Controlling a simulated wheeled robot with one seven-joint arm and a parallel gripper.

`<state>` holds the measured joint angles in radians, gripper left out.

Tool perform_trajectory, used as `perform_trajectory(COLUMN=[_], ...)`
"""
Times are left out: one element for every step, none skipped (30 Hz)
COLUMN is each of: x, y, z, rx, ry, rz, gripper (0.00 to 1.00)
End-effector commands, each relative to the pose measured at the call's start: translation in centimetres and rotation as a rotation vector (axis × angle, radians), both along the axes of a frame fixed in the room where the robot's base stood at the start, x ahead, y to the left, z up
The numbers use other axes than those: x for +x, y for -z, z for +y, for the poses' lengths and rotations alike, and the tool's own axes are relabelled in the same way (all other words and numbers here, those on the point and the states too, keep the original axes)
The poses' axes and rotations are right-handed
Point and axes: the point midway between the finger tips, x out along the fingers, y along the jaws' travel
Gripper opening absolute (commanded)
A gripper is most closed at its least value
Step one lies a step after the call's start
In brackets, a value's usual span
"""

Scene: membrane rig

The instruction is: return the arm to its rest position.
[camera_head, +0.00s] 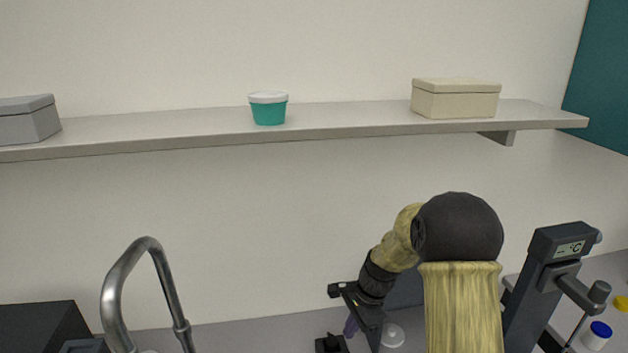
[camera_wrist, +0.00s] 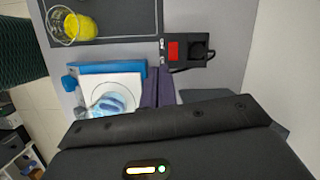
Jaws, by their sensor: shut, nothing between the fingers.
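My arm rises in the lower right of the head view, bent at its elbow, with the wrist hanging down in front of the wall. My gripper (camera_head: 350,326) points down above the bench, and only a little of its fingers shows there. In the wrist view my gripper (camera_wrist: 157,88) has its two dark purple fingers close together, shut with nothing between them. The fingers are beside a white plate with a blue edge (camera_wrist: 112,69) that carries a clear, bluish vessel (camera_wrist: 108,104). I cannot tell their height above the bench.
A black box with a red switch (camera_wrist: 173,50) lies beyond the fingers. A stand with a °C display (camera_head: 548,275) is right of my arm; a metal tap (camera_head: 113,290) is left. A shelf (camera_head: 340,118) runs above.

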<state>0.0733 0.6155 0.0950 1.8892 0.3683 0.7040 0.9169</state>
Motion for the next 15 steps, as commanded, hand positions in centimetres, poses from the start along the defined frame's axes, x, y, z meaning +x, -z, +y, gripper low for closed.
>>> perform_trajectory(x=[-1.2,-2.0,-3.0,-3.8,-4.6,-5.7,-6.5,-7.4,-8.5,-9.3,-10.2,-11.4,-12.2,-13.1,-14.2], y=[-0.4,-0.6,-1.0,-1.3,-1.5,-1.9,-2.1,-2.3,-2.5,-2.7,-2.8,-2.9,-3.0,-3.1,-3.1], z=[-0.4,-0.7,-1.2,-1.5,-1.8,-2.2,-2.5,-2.9,-3.2,-3.5,-3.8,-4.1,-4.3,-4.6,-4.8], rx=[-0.027,-0.045,-0.07,-0.088,-0.107,-0.133,-0.149,-0.169,-0.192,-0.211,-0.228,-0.251,-0.269,-0.286,-0.306], ry=[-0.071,-0.123,-0.195,-0.249,-0.304,-0.377,-0.432,-0.488,-0.56,-0.615,-0.671,-0.746,-0.803,-0.858,-0.927], rz=[-0.037,-0.061,-0.093,-0.115,-0.139,-0.167,-0.188,-0.208,-0.234,-0.253,-0.271,-0.294,-0.312,-0.327,-0.347], gripper=[0.0,0.0,0.0,0.0,0.0,0.0,0.0,0.0,0.0,0.0,0.0,0.0,0.0,0.0,0.0])
